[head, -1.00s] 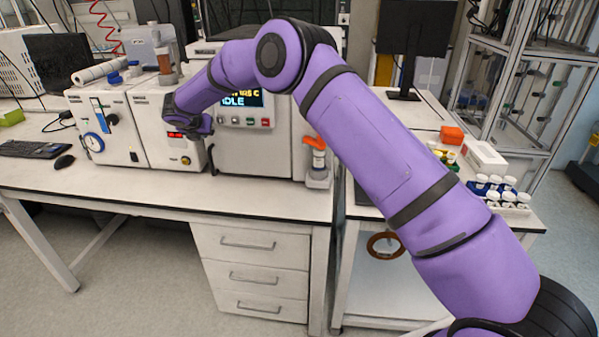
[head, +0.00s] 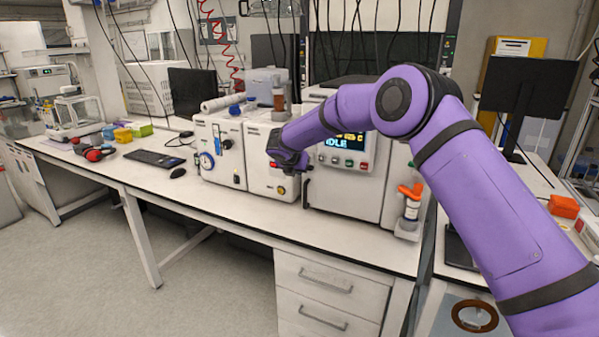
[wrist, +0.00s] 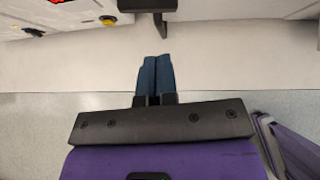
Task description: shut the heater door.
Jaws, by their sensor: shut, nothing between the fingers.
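The heater is the large white unit with a lit display (head: 346,143) reading IDLE and several buttons below it. Its pale front door (head: 345,195) has a dark upright handle (head: 306,192) at the left edge. The door looks close to flush with the body; my arm covers part of it, and I cannot tell whether a gap is left. My gripper (head: 290,165) is in front of the heater's left edge, near the handle's top. In the wrist view my dark blue fingers (wrist: 155,76) are shut together and empty, over the pale bench, just below a dark bar (wrist: 147,5).
Two white instruments (head: 220,150) stand left of the heater on the bench (head: 230,205). An orange-capped bottle (head: 411,200) stands at its right. The keyboard (head: 154,158) and mouse (head: 178,173) lie further left. The bench front strip is clear.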

